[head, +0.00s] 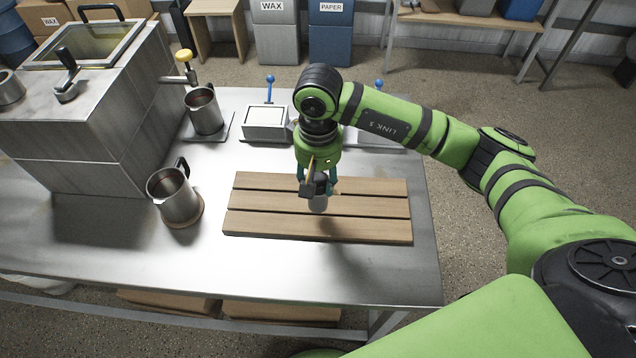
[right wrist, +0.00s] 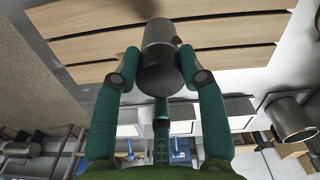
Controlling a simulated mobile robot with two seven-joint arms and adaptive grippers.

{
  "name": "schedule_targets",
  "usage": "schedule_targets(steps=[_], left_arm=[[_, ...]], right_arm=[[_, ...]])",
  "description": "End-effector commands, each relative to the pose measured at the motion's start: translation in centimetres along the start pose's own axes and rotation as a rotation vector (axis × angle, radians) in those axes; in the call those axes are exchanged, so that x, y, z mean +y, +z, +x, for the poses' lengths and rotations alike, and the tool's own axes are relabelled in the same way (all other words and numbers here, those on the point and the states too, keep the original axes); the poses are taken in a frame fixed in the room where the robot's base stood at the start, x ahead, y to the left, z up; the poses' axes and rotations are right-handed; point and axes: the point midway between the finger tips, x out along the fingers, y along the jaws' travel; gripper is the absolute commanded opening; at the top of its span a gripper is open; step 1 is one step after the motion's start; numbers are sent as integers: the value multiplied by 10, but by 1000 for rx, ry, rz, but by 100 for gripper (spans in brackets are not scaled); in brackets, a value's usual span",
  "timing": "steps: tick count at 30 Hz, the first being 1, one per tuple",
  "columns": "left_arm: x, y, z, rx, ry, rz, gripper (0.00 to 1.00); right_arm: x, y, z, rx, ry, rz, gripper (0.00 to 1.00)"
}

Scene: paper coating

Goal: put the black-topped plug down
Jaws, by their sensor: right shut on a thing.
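The black-topped plug (right wrist: 159,60) is a grey metal cylinder with a dark rounded top. It also shows in the head view (head: 318,203), above the slatted wooden board (head: 375,228). My right gripper (head: 318,184) points down and is shut on the plug near its dark top. In the right wrist view the green fingers of the gripper (right wrist: 159,75) sit on both sides of the plug. The plug's lower end seems to be above the slats, with a shadow on the board. I cannot tell the exact gap. My left gripper is not in view.
A metal jug (head: 174,197) stands on a round brown pad left of the board. Another jug (head: 204,110) stands under a yellow-knobbed tap by the big metal tank (head: 95,150). A white-topped device (head: 266,121) with a blue lever is behind the board. The table front is clear.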

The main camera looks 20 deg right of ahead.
Motion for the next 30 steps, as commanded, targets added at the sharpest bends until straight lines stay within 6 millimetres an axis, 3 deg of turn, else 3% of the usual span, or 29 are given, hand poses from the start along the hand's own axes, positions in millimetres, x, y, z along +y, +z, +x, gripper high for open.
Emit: schedule_targets(steps=[12, 24, 25, 26, 30], left_arm=[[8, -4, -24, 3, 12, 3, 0], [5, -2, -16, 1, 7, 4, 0], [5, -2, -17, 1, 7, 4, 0], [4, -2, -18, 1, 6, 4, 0], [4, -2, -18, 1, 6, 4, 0]], right_arm=[[0, -2, 41, -1, -1, -1, 7], [0, -3, 47, 1, 0, -1, 7], [0, -3, 45, 1, 0, -1, 54], [0, -2, 45, 1, 0, -1, 65], [0, -2, 45, 1, -1, -1, 65]])
